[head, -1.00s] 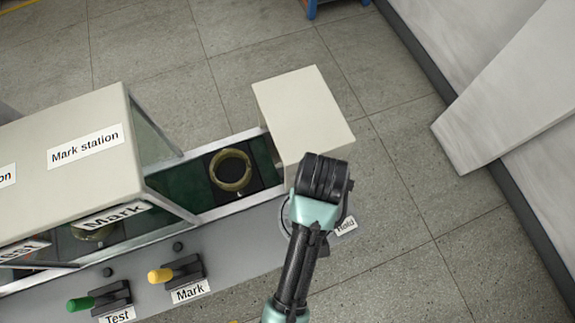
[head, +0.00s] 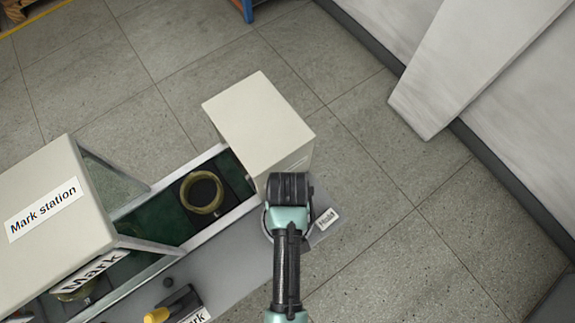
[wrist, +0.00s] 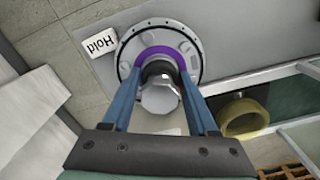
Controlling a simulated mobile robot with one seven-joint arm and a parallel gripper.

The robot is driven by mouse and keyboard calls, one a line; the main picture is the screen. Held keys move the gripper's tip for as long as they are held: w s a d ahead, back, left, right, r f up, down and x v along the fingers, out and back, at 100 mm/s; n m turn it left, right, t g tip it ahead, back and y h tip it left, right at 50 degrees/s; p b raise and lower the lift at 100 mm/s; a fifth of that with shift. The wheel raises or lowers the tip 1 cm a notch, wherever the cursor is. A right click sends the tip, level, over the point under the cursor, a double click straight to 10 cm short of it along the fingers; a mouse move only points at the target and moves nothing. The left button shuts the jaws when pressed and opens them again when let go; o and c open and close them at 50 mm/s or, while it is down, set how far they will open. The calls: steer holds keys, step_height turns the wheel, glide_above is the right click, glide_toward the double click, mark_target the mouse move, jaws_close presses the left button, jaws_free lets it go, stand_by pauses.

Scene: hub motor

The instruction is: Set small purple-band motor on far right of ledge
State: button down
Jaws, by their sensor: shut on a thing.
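The small purple-band motor (wrist: 160,52) shows in the wrist view as a grey round flange with a purple ring and a metal shaft. My gripper (wrist: 160,84) has its blue fingers shut on the shaft. The motor is at the right end of the grey ledge (head: 235,255), beside the "Hold" label (wrist: 101,42). I cannot tell whether its base touches the ledge. In the head view my wrist hides most of the motor; only a rim shows beside it.
A cream box (head: 260,125) stands just behind my gripper. Left of it, an olive ring-shaped part (head: 202,192) sits on the green conveyor, and also shows in the wrist view (wrist: 243,117). The Mark station (head: 45,210) and a yellow lever (head: 158,315) lie further left. Floor is clear at right.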

steer(key=shift+w+f, duration=0.15)
steer(key=shift+f, duration=0.8)
steer(key=shift+f, duration=0.1)
steer(key=shift+c, duration=0.9)
jaws_free()
steer(key=shift+f, duration=0.1)
